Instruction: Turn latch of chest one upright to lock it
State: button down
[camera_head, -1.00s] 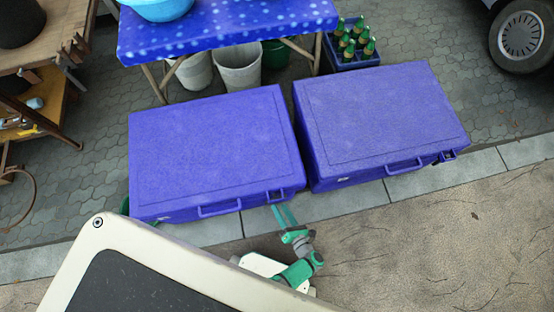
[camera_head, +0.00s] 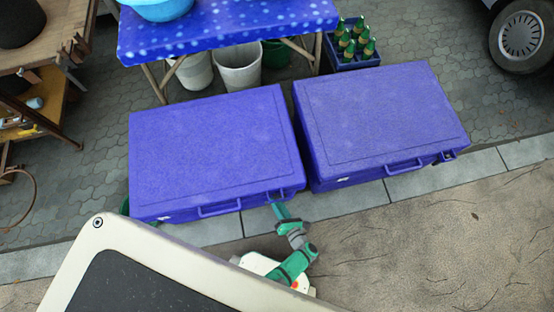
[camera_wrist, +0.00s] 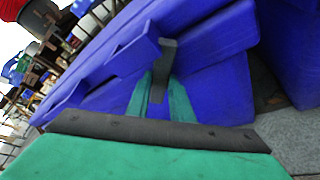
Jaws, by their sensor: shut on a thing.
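Two closed blue chests stand side by side, the left chest (camera_head: 215,145) and the right chest (camera_head: 375,120). My gripper (camera_head: 278,205) is at the right end of the left chest's front, below the lid edge. In the wrist view, my gripper's green fingers (camera_wrist: 160,92) are shut on the dark grey latch (camera_wrist: 167,50) of the left chest. The latch looks like a bent bar whose long part runs down between the fingers. The right chest's latch (camera_head: 446,157) is at its front right corner. Which chest is numbered one cannot be told.
Each chest has a front handle, the left one (camera_head: 220,208) beside my gripper. A blue spotted table (camera_head: 230,30) with buckets under it and a bottle crate (camera_head: 352,62) stand behind. The paved ground (camera_head: 430,240) in front at right is clear.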

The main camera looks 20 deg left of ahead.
jog(key=n+h, duration=0.1)
jog(key=n, duration=0.2)
jog(key=n+t+h, duration=0.1)
jog(key=n+h, duration=0.1)
jog(key=shift+s+n+t+h, duration=0.1)
jog(key=shift+n+t+h, duration=0.2)
jog(key=shift+n, duration=0.1)
dwell(0.3)
dwell(0.4)
jog(key=c, duration=1.6)
grip_release()
jog(key=shift+o, duration=0.2)
jog(key=v, duration=1)
jog(key=shift+s+r, duration=0.25)
jog(key=shift+s, duration=0.1)
